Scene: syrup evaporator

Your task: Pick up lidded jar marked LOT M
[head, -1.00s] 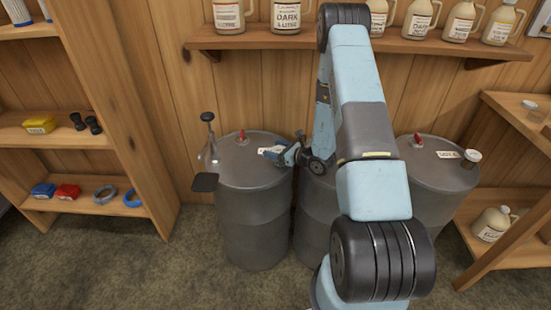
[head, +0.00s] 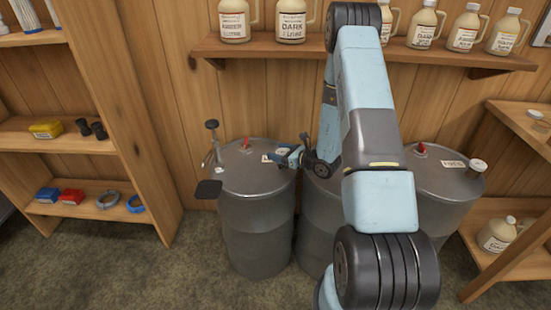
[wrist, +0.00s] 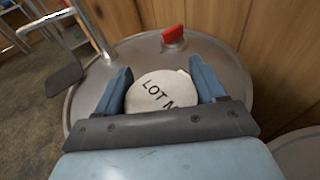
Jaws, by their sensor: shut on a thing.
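The lidded jar shows in the wrist view as a round cream lid (wrist: 152,92) printed "LOT M", the last letter partly cut off. My gripper (wrist: 160,74) has one blue finger on each side of the jar and is shut on it. Below the lid the jar is hidden. It is over the top of the left grey drum (head: 250,213); I cannot tell whether it touches the drum top. In the head view my gripper (head: 289,157) is small at that drum's right side, and the jar is not clear there.
A red bung (wrist: 172,33) stands up on the drum top beyond the jar. A metal fitting with a dark plate (head: 208,189) is at the drum's left edge. Another drum (head: 436,200) stands right. A shelf of jugs (head: 290,48) runs above; shelving flanks both sides.

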